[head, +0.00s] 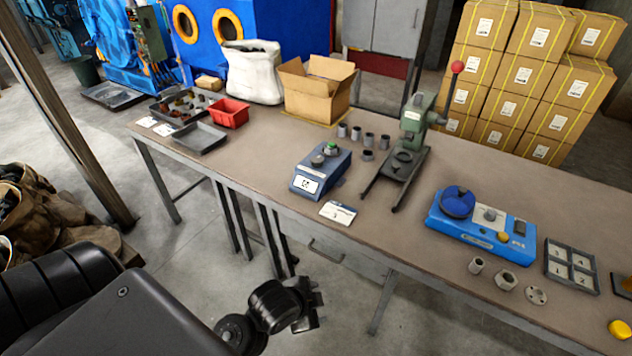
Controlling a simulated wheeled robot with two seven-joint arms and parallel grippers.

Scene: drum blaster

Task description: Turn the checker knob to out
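Two devices with knob-like parts stand on the workbench, and I cannot tell from the picture which is the checker. A bright blue device (487,238) at the right has a large round blue part (457,201), a grey knob (489,214) and a yellow button (503,237). A smaller dark blue box (318,176) near the bench's middle has a white display, a dark knob (317,161) and a green-topped part (331,150). The knob markings are too small to read. My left gripper (312,304) is low, in front of the bench, touching neither device; its fingers are unclear. My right gripper is out of view.
A green lever press (412,120) stands between the devices, its red-tipped handle raised. Metal cylinders (368,139), a card (338,213), loose metal parts (505,280) and a numbered tray (572,264) lie on the bench (400,240). An open carton (318,92) and trays stand farther left.

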